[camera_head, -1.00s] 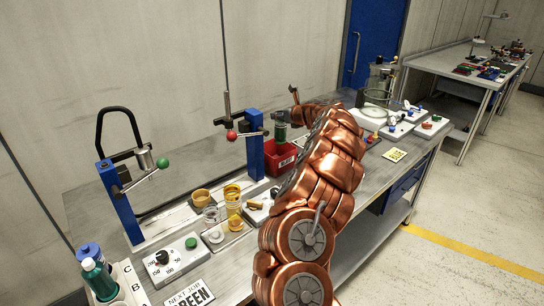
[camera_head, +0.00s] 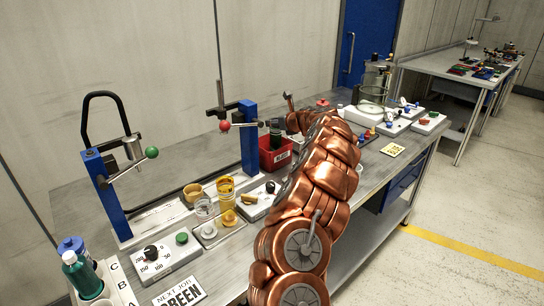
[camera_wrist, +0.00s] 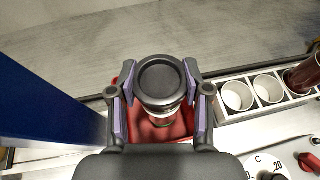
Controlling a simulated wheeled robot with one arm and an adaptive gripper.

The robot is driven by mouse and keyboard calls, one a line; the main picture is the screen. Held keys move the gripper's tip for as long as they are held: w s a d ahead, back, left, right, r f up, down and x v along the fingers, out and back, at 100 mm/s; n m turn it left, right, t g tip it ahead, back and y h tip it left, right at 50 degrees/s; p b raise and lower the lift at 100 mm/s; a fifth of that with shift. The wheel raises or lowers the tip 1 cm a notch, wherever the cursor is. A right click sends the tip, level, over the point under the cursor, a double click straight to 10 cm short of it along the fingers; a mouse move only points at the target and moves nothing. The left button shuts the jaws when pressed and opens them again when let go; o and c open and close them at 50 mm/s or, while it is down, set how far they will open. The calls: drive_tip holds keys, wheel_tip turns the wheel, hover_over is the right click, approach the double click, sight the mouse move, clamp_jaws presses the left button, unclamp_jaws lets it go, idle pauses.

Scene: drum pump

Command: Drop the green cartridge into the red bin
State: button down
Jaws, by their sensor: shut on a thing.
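In the wrist view my gripper (camera_wrist: 160,83) is shut on the green cartridge. The cartridge's round black cap (camera_wrist: 160,77) shows between the two fingers, with its clear body below it. The red bin (camera_wrist: 180,128) lies directly under it. In the head view the red bin (camera_head: 279,158) stands on the bench behind the blue post, left of my copper arm. The cartridge (camera_head: 276,137) looks dark there and sits upright at the bin's opening. Its lower end is hidden by the bin wall. My arm partly covers the gripper in the head view.
A blue post (camera_head: 248,140) with a red-ball lever (camera_head: 225,126) stands close left of the bin. In the wrist view a rack of white cups (camera_wrist: 268,90) lies just right of it. Cups and a yellow cylinder (camera_head: 226,190) stand nearer on the bench.

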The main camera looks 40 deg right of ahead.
drive_tip(key=shift+c, duration=2.1)
unclamp_jaws()
drive_tip(key=shift+s+r, duration=0.1)
drive_tip(key=shift+s+r, duration=0.25)
drive_tip(key=shift+s, duration=0.25)
drive_tip(key=v, duration=1)
drive_tip(key=shift+s+a, duration=0.25)
drive_tip(key=shift+s, duration=0.1)
drive_tip(key=shift+r, duration=0.1)
